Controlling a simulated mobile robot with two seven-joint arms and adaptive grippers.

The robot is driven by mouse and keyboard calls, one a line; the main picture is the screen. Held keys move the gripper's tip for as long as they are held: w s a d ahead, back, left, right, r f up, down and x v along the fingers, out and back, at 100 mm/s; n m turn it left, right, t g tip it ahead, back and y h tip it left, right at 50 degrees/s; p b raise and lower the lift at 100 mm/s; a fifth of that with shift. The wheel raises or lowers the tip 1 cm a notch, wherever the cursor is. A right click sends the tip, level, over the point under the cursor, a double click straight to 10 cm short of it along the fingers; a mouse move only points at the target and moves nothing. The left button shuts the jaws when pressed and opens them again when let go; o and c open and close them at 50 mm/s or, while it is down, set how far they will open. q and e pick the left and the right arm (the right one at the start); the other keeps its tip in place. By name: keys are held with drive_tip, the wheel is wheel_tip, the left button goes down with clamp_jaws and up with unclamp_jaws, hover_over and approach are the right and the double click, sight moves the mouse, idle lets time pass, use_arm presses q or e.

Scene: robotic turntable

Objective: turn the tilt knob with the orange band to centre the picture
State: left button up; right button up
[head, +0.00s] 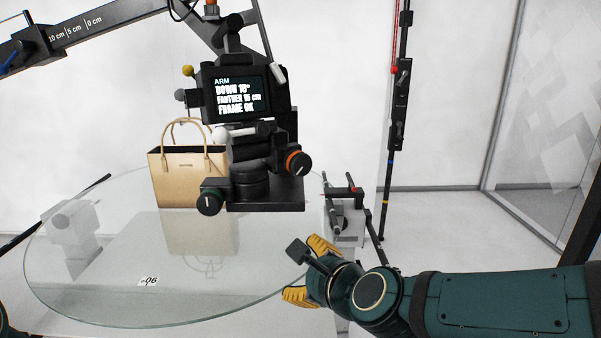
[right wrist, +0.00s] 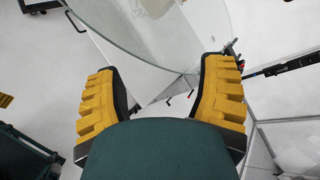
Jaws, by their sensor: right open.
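The tilt knob with the orange band (head: 298,163) is black with a white mark and sits on the right of the camera head. A second knob with a green band (head: 209,202) sits lower left. The camera screen (head: 240,95) shows text including "ARM", "DOWN", "FARTHER" and "FRAME OK"; the figures are hard to read. My right gripper (head: 311,270) is open and empty, below the orange-banded knob and apart from it, near the glass's right edge. Its yellow fingers stand apart in the right wrist view (right wrist: 160,68). My left gripper is not in view.
A tan handbag (head: 187,178) stands on the round glass turntable (head: 110,300) behind the camera head. A grey stand with clamps (head: 346,222) and a black vertical pole (head: 398,110) are at the right. A scaled boom (head: 85,30) crosses the upper left.

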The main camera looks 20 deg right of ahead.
drive_tip(key=s+d+r+m+t, duration=0.15)
drive_tip(key=s+r+m, duration=0.3)
drive_tip(key=r, duration=0.45)
drive_tip(key=m+t+y+p, duration=0.1)
drive_tip(key=m+t, duration=0.2)
drive_tip(key=m, duration=0.3)
approach(303, 165)
drive_tip(key=b+x, duration=0.2)
drive_tip(key=x, duration=0.7)
drive_tip(key=shift+w, duration=0.3)
drive_tip(key=shift+w+a, duration=0.2)
drive_tip(key=shift+w, duration=0.5)
drive_tip(key=c, duration=1.2)
